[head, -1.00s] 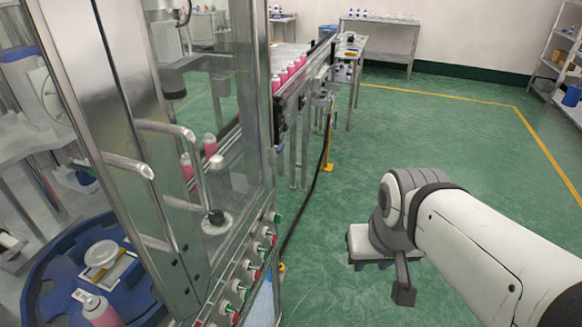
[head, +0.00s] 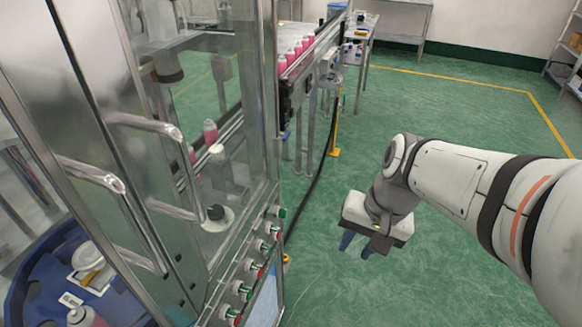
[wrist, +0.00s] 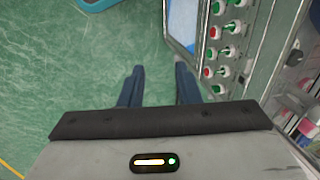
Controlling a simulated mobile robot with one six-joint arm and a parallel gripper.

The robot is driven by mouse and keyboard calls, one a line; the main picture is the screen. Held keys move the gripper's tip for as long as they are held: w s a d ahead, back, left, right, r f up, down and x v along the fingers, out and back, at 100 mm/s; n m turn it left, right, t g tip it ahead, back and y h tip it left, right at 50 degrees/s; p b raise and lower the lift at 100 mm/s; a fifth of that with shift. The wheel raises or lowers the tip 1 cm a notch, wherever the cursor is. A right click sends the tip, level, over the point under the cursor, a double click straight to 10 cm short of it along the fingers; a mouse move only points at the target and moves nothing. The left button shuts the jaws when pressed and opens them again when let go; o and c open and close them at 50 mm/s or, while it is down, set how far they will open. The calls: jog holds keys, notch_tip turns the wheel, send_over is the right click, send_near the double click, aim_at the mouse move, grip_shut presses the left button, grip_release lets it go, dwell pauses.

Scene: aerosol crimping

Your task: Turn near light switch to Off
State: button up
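A row of red and green round controls (head: 258,252) runs along the sloping panel edge of the machine at the lower centre of the head view. In the wrist view the controls (wrist: 222,55) stand in two columns at right. I cannot tell which one is the near light switch or how it is set. My gripper (head: 357,247) hangs over the floor to the right of the panel, apart from it. In the wrist view its two dark blue fingers (wrist: 160,86) are apart with nothing between them.
The machine's steel-framed glass doors with bar handles (head: 168,212) stand at left. A conveyor (head: 325,45) with pink bottles runs behind. A screen (wrist: 184,20) sits beside the controls. Green floor (head: 450,110) is clear behind and right of my arm.

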jog(key=w+a+f+m+g+y+b, duration=0.3)
jog(key=w+a+f+m+y, duration=0.15)
jog(key=f+m, duration=0.2)
jog(key=m+t+y+b, duration=0.6)
jog(key=m+t+y, duration=0.3)
jog(key=m, duration=0.9)
send_near(283, 213)
jog(key=p+x, duration=0.1)
jog(key=x, duration=0.6)
jog(key=shift+w+a+f+y, duration=0.25)
jog(key=shift+w+f+y, duration=0.1)
jog(key=shift+y, duration=0.1)
grip_shut()
